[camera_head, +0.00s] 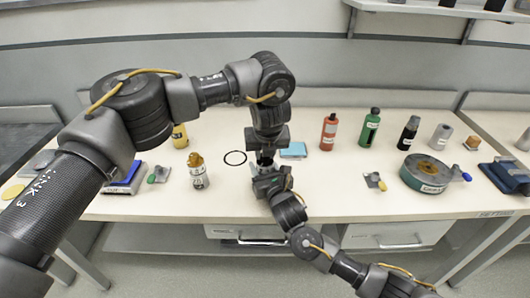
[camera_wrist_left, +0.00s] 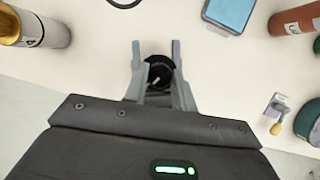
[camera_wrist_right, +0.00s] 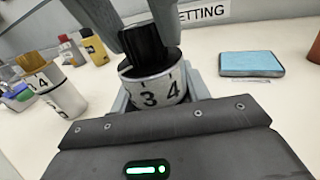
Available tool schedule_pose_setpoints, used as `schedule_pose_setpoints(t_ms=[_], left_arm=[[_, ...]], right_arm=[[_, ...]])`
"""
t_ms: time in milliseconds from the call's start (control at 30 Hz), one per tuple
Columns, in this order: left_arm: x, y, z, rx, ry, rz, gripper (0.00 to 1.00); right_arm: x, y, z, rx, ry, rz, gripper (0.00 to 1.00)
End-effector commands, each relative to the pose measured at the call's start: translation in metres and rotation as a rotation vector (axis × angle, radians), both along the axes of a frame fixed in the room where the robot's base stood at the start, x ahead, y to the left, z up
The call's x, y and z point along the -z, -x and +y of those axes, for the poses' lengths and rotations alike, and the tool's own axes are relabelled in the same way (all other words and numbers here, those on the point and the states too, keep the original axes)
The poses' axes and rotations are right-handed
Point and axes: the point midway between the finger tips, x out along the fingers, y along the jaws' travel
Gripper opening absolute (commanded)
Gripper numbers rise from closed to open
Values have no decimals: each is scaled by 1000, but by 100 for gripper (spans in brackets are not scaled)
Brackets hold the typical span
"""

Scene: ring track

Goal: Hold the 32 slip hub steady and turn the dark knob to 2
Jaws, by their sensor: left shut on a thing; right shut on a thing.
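The slip hub (camera_wrist_right: 150,92) is a white upright cylinder with dark numbers; 3 and 4 face the camera in the right wrist view. The dark ribbed knob (camera_wrist_right: 146,46) sits on top of it. My right gripper (camera_wrist_right: 158,82) is shut on the white hub from the front side. My left gripper (camera_wrist_left: 158,60) reaches down from above and is shut on the knob, which shows in the left wrist view (camera_wrist_left: 160,72) with a white mark on top. I cannot tell which number the mark meets. In the head view the hub is mostly hidden by my grippers.
A similar white cylinder with an amber top (camera_head: 198,172) stands to the left. A black ring (camera_head: 235,158) and a blue pad (camera_head: 293,150) lie behind. Bottles, including a red one (camera_head: 329,132), and a green drum (camera_head: 427,173) stand right. The table front is clear beside my arms.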

Motion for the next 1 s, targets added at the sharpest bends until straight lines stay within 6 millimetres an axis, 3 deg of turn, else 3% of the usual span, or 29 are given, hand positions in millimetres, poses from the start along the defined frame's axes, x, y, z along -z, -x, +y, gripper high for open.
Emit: schedule_pose_setpoints(t_ms=[200,233,400,733,1000], left_arm=[[0,0,0,0,1,-1,3],[-1,0,0,2,1,-1,29],[0,0,0,2,1,-1,49],[-5,1,-1,4,0,-2,49],[-49,19,-3,5,-2,-7,49]], right_arm=[[1,0,0,0,1,3,19],[1,0,0,0,1,3,19],[1,0,0,0,1,3,19],[1,0,0,0,1,2,19],[1,0,0,0,1,2,19]])
